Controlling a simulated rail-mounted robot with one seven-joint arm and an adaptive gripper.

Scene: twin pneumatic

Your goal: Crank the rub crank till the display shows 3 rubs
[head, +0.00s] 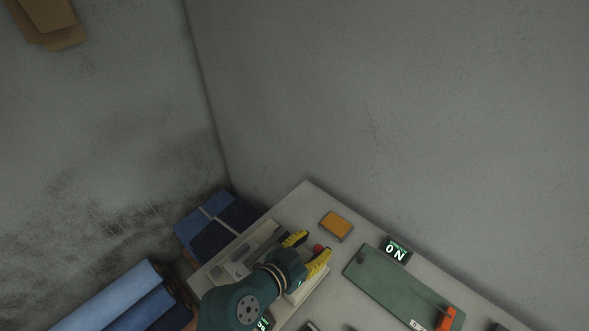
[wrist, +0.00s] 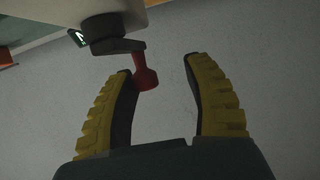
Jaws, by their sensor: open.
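The rub crank shows in the wrist view as a dark hub with a dark arm (wrist: 118,47) and a red knob (wrist: 146,76) at its end. A red knob also shows in the head view (head: 318,248), between my yellow fingers. My gripper (wrist: 157,64) is open, its fingers wide apart. The knob is at the left finger's tip, well clear of the right finger; I cannot tell if it touches. In the head view my gripper (head: 317,243) is over the bench. A small display (wrist: 76,38) beside the crank hub is cut off and unreadable.
A dark display (head: 396,250) with bright characters stands by a green board (head: 390,285) with an orange handle (head: 446,319). An orange block (head: 337,226) lies on the bench (head: 305,196). Blue fabric rolls (head: 130,300) are at left. Walls close off the back.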

